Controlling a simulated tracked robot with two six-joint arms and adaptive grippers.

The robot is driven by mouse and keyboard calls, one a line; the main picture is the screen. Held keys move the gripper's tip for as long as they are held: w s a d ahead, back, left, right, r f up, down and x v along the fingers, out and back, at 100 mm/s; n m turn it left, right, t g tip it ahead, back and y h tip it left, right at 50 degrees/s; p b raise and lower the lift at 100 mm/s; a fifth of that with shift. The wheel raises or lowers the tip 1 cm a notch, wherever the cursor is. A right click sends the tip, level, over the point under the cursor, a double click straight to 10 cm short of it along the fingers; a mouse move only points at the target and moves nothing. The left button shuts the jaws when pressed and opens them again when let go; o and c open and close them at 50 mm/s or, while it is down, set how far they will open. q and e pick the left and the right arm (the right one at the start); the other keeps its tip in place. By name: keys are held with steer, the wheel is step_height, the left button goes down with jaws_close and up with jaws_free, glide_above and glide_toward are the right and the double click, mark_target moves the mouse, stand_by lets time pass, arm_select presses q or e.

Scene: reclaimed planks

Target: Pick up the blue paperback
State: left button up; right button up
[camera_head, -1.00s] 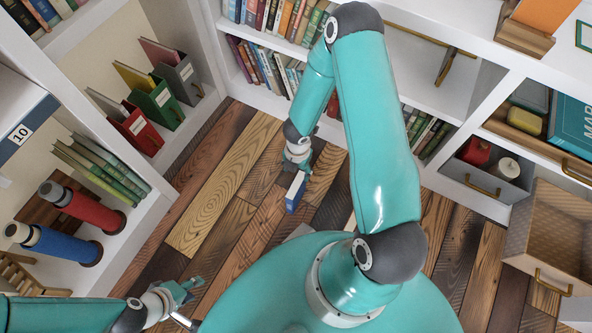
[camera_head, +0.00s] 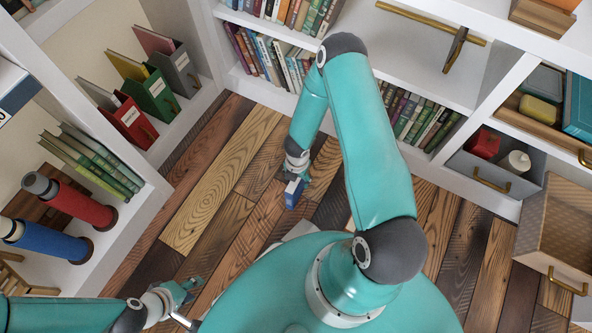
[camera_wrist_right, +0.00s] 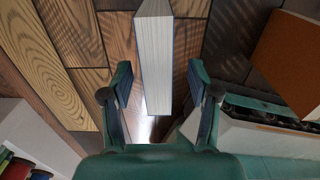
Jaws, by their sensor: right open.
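The blue paperback (camera_head: 292,196) shows in the head view just below my right gripper (camera_head: 295,180), its blue cover facing the lower left. In the right wrist view the paperback (camera_wrist_right: 155,60) shows its pale page edges toward the camera. It reaches into the space between the two fingers of my right gripper (camera_wrist_right: 160,92), which are spread, with a gap on each side. What supports the paperback underneath is hidden. My left gripper (camera_head: 188,290) is low at the left in the head view, away from the paperback; its finger gap is unclear.
Plank floor (camera_head: 205,215) lies open around the paperback. White shelves with books (camera_head: 262,60) stand behind, and shelves with binders (camera_head: 130,122) and coloured rolls (camera_head: 78,203) stand left. A grey bin (camera_head: 490,165) and a patterned drawer (camera_head: 550,225) are at right.

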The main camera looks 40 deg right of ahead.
step_height(320, 180, down, 4)
steer(key=shift+w+a+f+b, duration=0.1)
steer(key=shift+b, duration=0.6)
jaws_close()
